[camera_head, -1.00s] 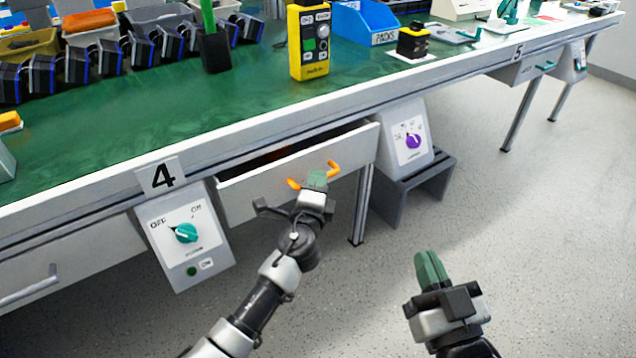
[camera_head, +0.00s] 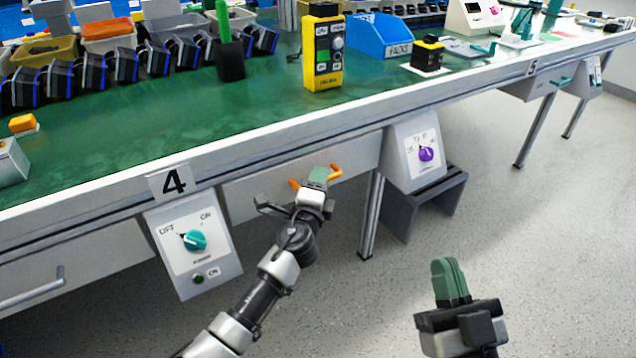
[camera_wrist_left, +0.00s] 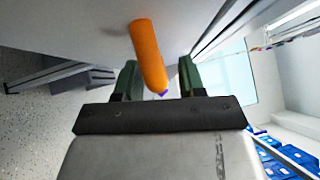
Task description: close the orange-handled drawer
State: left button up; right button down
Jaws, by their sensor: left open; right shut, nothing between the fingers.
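The orange-handled drawer (camera_head: 245,196) is a light grey front under the green-topped bench, right of the number 4 panel. In the head view it sits flush with the bench frame, with no gap showing above it. Its orange handle (camera_head: 335,171) is partly hidden behind my left gripper (camera_head: 317,178). In the left wrist view the handle (camera_wrist_left: 148,58) stands out between the two open fingers of my left gripper (camera_wrist_left: 157,80). Whether the fingers touch the drawer front is unclear. My right gripper (camera_head: 450,280) is shut and empty, over the floor at the lower right.
A switch panel with a teal knob (camera_head: 194,240) hangs left of the drawer; one with a purple knob (camera_head: 426,154) hangs right. A bench leg (camera_head: 371,215) and a dark step stool (camera_head: 425,205) stand near. The floor at right is clear.

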pick_arm(q)
jog(key=shift+s, duration=0.1)
jog(key=shift+s+f, duration=0.1)
jog(key=shift+s, duration=0.1)
jog(key=s+a+f+p, duration=0.1)
jog(key=s, duration=0.9)
jog(key=shift+a+p, duration=0.4)
pick_arm(e)
jog(key=f+g, duration=0.1)
jog(key=w+f+g+h, duration=0.1)
jog(key=f+g, duration=0.2)
jog(key=f, duration=0.1)
jog(key=shift+w+d+g+h, duration=0.15)
jog(key=shift+d+g+h, duration=0.15)
jog(key=shift+d+g, duration=0.1)
pick_arm(q)
jog(key=shift+f, duration=0.1)
pick_arm(e)
jog(key=shift+a, duration=0.1)
